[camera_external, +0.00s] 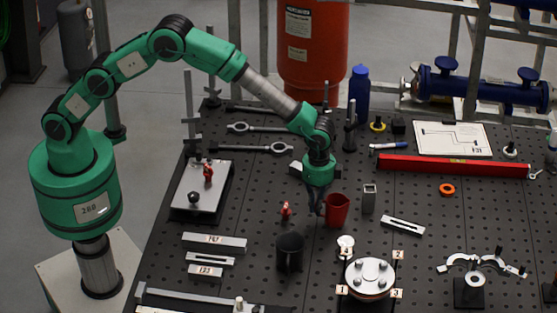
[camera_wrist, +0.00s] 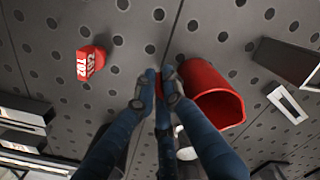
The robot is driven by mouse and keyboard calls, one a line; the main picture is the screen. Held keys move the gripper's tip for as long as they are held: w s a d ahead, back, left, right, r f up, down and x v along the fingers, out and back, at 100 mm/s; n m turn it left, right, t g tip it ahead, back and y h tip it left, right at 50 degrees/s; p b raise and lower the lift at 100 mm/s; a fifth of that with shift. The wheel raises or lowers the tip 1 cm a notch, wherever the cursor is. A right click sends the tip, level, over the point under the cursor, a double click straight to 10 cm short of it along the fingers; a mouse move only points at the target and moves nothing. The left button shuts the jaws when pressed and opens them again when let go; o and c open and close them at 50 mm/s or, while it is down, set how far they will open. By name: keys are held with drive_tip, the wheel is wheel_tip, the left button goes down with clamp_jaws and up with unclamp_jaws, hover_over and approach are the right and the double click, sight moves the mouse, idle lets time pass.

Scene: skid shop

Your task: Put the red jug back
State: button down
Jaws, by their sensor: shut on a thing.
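The red jug (camera_external: 337,211) is at the middle of the dark perforated table in the external view. It also shows in the wrist view (camera_wrist: 214,98), just right of my fingers, with its open rim toward the lower right. My gripper (camera_external: 318,208) points down at the jug's left side. In the wrist view my gripper (camera_wrist: 160,82) is shut, with a bit of red between the fingertips that looks like the jug's handle. The fingers hide most of that handle. I cannot tell whether the jug touches the table.
A small red tag (camera_external: 286,209) lies left of the jug, and a black mug (camera_external: 290,252) stands in front of it. A grey hollow block (camera_external: 369,198) and a slotted bar (camera_external: 403,226) are to the right. A round flange (camera_external: 369,276) is nearer the front.

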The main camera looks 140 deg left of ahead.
drive_tip(key=shift+f, duration=0.1)
drive_tip(key=c, duration=1.8)
unclamp_jaws()
drive_tip(key=shift+c, duration=0.2)
wheel_tip(320, 180, up, 12)
drive_tip(key=shift+r+p, duration=0.1)
drive_tip(key=shift+p, duration=0.55)
